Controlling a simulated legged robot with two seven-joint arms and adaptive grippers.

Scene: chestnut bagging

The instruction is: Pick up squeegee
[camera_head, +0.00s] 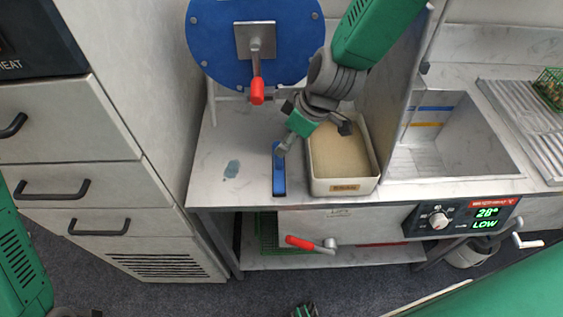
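The squeegee (279,178) appears to be the narrow blue piece with a dark end, on the pale counter left of the cream tray. My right arm reaches down from the top right. Its gripper (284,148) is at the upper end of the blue piece, with its grey tip overlapping it in the picture. The gripper is too small and partly hidden by its own wrist to tell whether it is open or closed on the squeegee.
A cream tray (345,186) stands just right of the squeegee, beside a metal sink (440,135). A blue disc (215,40) with a red-handled lever (257,90) stands behind. A bluish stain (231,169) marks the counter. A red-handled crank (312,244) sticks out below the counter edge.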

